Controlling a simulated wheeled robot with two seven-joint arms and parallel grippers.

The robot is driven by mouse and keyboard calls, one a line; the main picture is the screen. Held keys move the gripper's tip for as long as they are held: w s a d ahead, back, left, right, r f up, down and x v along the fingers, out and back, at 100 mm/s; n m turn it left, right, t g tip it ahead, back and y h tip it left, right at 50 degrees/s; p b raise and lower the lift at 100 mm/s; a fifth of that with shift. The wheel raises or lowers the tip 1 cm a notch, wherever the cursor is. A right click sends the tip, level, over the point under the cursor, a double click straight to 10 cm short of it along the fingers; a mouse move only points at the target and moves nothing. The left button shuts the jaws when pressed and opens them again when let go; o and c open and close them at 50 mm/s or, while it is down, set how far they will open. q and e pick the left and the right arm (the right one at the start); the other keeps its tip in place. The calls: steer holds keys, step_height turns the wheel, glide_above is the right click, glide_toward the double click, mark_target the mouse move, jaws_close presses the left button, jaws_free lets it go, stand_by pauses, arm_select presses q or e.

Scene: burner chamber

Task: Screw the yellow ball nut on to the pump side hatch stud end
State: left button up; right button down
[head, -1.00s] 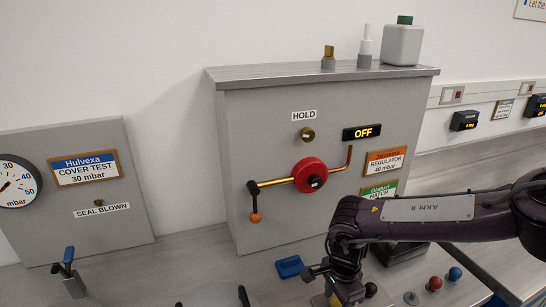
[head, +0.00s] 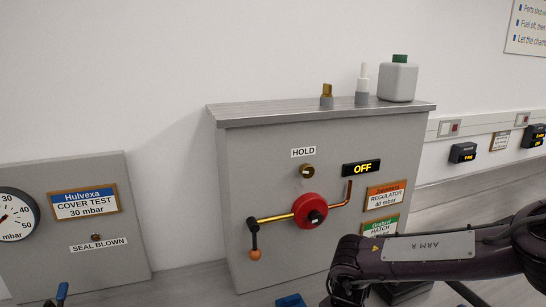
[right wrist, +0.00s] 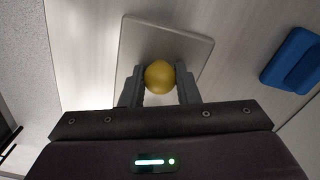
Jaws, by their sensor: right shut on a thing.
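The yellow ball nut (right wrist: 159,80) sits between the two fingers of my right gripper (right wrist: 159,69) in the right wrist view. The gripper is shut on it, above or at a pale grey rectangular plate (right wrist: 140,38); I cannot tell whether the ball touches the plate. In the head view my right arm comes in from the right, and its gripper is cut off by the bottom edge. The pump side hatch and its stud end cannot be made out in these frames. My left gripper is not in view.
A grey cabinet (head: 250,165) stands behind, with a red hub (head: 308,212) on a brass lever and an OFF display (head: 361,168). A blue object (right wrist: 292,60) lies right of the plate. A cover test panel (head: 130,268) stands at left.

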steer(key=shift+m+p, duration=0.4)
steer(key=shift+m, duration=0.8)
steer(key=c, duration=1)
jaws_free()
